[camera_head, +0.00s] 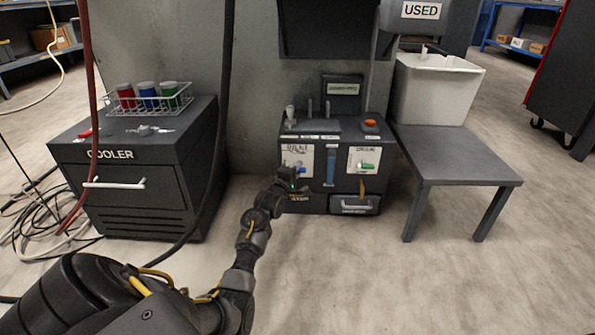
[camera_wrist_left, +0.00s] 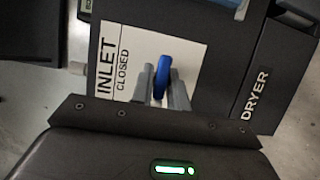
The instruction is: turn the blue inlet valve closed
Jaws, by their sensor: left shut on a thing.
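The blue inlet valve handle (camera_wrist_left: 162,76) sits on a white panel (camera_wrist_left: 128,58) marked INLET and CLOSED. In the left wrist view my left gripper (camera_wrist_left: 162,92) has its two fingers on either side of the blue handle and is shut on it. I cannot tell the handle's exact angle against the panel's marks. My right gripper is not in view.
A second white panel with a green handle (camera_head: 367,166) is to the right, above a drawer (camera_head: 354,205). A dark cooler (camera_head: 130,185) with a rack of cups stands left. A grey table (camera_head: 455,165) bears a white bin (camera_head: 437,90) at right. Cables lie on the left floor.

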